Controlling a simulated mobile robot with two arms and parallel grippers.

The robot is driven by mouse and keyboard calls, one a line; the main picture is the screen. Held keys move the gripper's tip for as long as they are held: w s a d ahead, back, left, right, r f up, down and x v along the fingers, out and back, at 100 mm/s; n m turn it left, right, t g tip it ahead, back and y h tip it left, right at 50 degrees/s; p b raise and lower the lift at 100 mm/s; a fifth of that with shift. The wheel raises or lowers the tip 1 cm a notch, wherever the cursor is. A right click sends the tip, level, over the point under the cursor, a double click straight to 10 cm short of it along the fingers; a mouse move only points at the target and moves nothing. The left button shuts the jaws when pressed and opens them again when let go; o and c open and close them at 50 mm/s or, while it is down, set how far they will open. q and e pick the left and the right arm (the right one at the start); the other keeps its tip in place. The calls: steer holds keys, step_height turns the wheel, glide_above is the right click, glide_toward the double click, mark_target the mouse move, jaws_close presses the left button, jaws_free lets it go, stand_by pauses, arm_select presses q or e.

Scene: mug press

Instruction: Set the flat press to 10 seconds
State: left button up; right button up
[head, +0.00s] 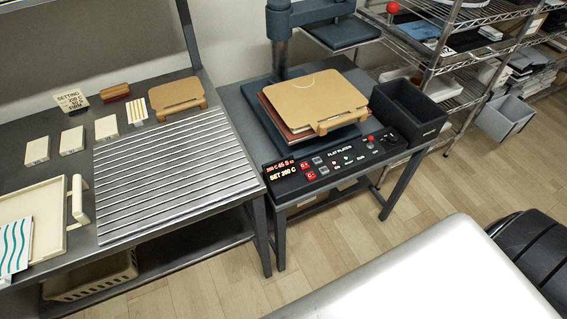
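The flat press (285,50) stands on a dark table in the middle, its upper arm raised and swung to the back. Its black control panel (335,160) along the table's front edge is labelled "FLAT PLATEN". The display (282,178) shows small red text that seems to read 45 S, above "SET 200 C". Two red buttons, an upper one (305,166) and a lower one (310,176), sit beside it, with two grey buttons (320,165) to their right. Neither gripper is in view.
A tan board (315,98) lies on the press's lower plate. A black bin (408,112) stands right of it. The left bench holds a slatted rack (170,175), small boxes (72,140), a tray (50,200) and a setting card (70,101). Wire shelves (450,60) stand at right; floor shows in front.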

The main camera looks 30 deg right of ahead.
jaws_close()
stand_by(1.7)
